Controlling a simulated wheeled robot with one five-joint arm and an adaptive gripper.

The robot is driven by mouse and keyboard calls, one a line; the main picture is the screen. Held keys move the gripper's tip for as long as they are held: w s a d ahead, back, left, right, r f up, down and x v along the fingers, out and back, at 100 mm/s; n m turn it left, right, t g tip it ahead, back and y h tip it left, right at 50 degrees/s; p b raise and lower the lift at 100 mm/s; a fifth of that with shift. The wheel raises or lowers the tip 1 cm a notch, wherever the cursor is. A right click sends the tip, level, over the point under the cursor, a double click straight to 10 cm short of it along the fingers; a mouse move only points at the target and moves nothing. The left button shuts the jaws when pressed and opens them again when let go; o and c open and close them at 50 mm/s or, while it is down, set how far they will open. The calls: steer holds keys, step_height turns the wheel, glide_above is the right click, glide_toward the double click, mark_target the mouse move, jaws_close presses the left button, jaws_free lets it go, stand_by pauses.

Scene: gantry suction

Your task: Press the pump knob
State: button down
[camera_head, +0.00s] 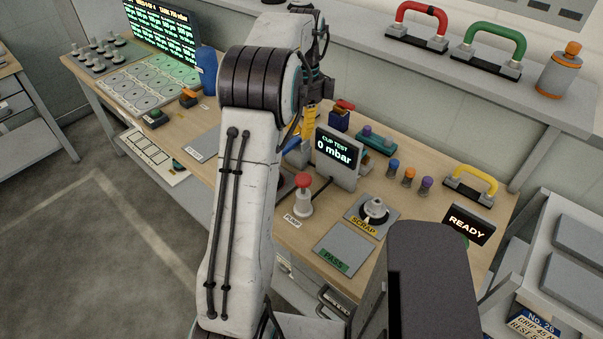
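The pump knob (303,182) is a red round cap on a white cylindrical body. It stands upright on the wooden bench behind a small PUMP label (292,220), just right of my arm's pale link. My arm rises through the middle of the view and bends over the bench. A dark end part of my arm (318,86) shows above and behind the knob, clearly apart from it. My gripper's fingers cannot be made out there, so its opening and any contents are unclear. Nothing is seen touching the knob.
A CUP TEST display (337,152) reading 0 mbar stands behind the knob. A grey SCRAP pad (355,208) with a suction cup (376,209) and a PASS pad (345,246) lie to the right. A READY sign (468,223) stands farther right.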

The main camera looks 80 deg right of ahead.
mark_target(302, 179)
steer(key=shift+f, duration=0.1)
stand_by(0.5)
steer(key=f, duration=0.4)
steer(key=f+p, duration=0.1)
steer(key=f, duration=0.4)
steer(key=a+f+p, duration=0.1)
steer(key=f, duration=0.3)
steer(key=shift+f, duration=0.4)
